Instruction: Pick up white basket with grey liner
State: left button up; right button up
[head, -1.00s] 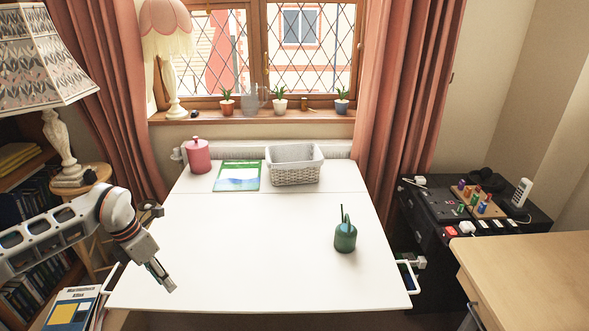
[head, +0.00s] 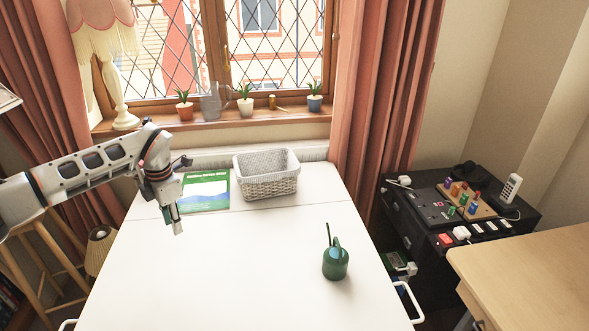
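The white basket with grey liner (head: 268,186) stands upright at the back of the white table, close to the radiator below the window. My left gripper (head: 176,226) hangs over the table, left of the basket and nearer to me, pointing down. It is apart from the basket and nothing shows in it. Its fingers look close together, but I cannot tell whether they are open or shut. My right gripper is not in view.
A green and blue book (head: 206,196) lies between my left arm and the basket. A green watering can (head: 336,262) stands on the right of the white table (head: 230,285). Potted plants line the windowsill (head: 215,121). The table's middle is clear.

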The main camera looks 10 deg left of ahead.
aim_at(267, 175)
jog(key=i+j+z, duration=0.25)
jog(key=j+z, duration=0.25)
jog(key=i+j+z, duration=0.15)
jog(key=j+z, duration=0.4)
jog(key=j, duration=0.2)
jog(key=i, duration=0.05)
